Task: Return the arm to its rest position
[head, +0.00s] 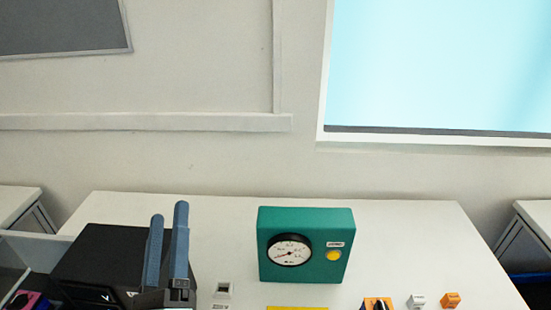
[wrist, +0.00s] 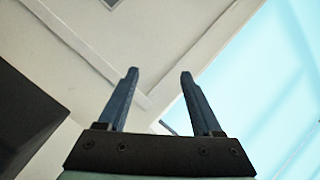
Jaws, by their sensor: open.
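My gripper (head: 168,246) shows at the lower left of the head view, its two blue-grey fingers pointing up. It stands in front of a black box and to the left of the teal gauge box. The wrist view shows the same gripper (wrist: 158,75) with its fingers spread apart and nothing between them. The rest of my arm is mostly out of the picture.
A teal box (head: 305,215) with a round dial and a yellow button stands on the white table (head: 400,225). A black box (head: 95,255) is at the left. Small switches, including an orange one (head: 451,299), line the front edge.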

